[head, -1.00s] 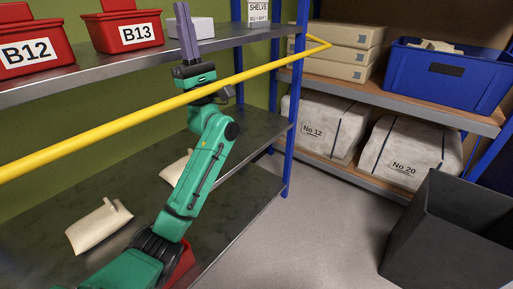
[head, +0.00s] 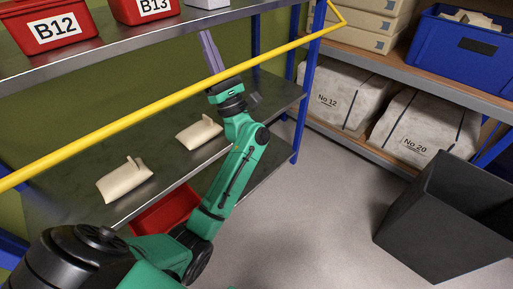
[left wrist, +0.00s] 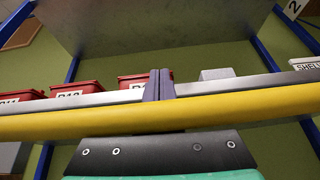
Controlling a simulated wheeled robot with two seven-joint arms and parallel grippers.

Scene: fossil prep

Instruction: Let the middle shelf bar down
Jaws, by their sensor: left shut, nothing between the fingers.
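The yellow shelf bar (head: 130,118) runs raised and slanting across the front of the shelf rack, with a bent end by the far blue post. It also crosses the left wrist view (left wrist: 240,104). My left gripper (head: 208,42) is shut and empty. Its fingers point up behind the bar, under the upper shelf's front edge, with the bar passing across near their base. In the left wrist view the fingers (left wrist: 159,84) stick up past the bar, which hides their lower part. I cannot tell whether they touch it. My right gripper is not in view.
Red bins (head: 48,28) stand on the upper shelf (head: 120,58). Two cream bags (head: 124,182) lie on the shelf below, and a red bin (head: 165,212) is lower down. A dark open box (head: 440,220) stands on the floor at right, before another rack with wrapped blocks.

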